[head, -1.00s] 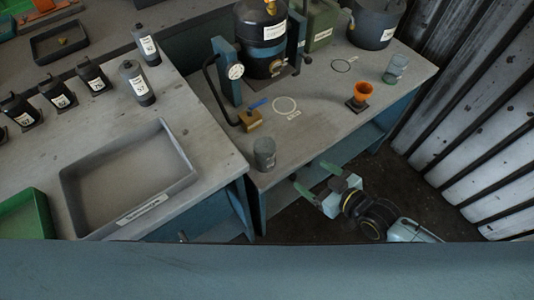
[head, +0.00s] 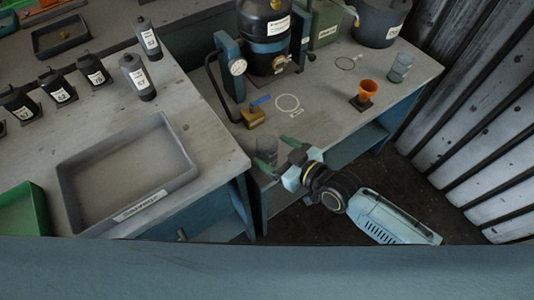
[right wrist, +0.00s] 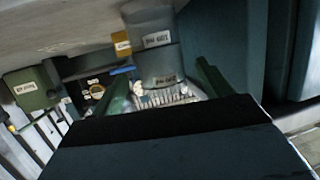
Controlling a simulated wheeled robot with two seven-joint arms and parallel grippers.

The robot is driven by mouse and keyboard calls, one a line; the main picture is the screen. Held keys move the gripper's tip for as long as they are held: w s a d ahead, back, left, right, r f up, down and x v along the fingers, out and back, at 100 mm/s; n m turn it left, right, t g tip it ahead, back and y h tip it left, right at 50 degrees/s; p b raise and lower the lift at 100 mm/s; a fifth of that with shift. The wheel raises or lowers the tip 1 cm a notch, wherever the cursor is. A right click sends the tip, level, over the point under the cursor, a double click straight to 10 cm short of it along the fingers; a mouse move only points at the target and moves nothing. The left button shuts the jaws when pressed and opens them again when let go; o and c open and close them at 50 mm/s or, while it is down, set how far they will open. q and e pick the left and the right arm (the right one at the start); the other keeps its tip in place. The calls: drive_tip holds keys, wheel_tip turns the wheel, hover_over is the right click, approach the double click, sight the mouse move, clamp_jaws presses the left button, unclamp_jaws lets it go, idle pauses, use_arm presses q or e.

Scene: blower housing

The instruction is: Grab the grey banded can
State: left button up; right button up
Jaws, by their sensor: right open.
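A grey can (head: 267,147) stands near the front left corner of the right-hand bench in the head view, partly hidden by my right gripper. My right gripper (head: 277,153) is open, with its green fingers reaching in from the right at the can. In the right wrist view a grey cylinder with pale labels, which looks like the can (right wrist: 160,62), shows ahead between the open fingers (right wrist: 162,88). I cannot tell whether either finger touches it. A second see-through grey-green can (head: 400,67) stands at the bench's far right. My left gripper is not in view.
An orange cup (head: 366,91) on a dark base is to the right. A grey tray (head: 75,215) and several labelled bottles (head: 137,77) are on the left bench. Corrugated wall (head: 470,130) bounds the right.

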drive_tip(key=x, duration=0.3)
drive_tip(key=shift+a+b, duration=0.1)
drive_tip(key=shift+b, duration=0.2)
drive_tip(key=shift+c, duration=0.2)
drive_tip(key=c, duration=1.1)
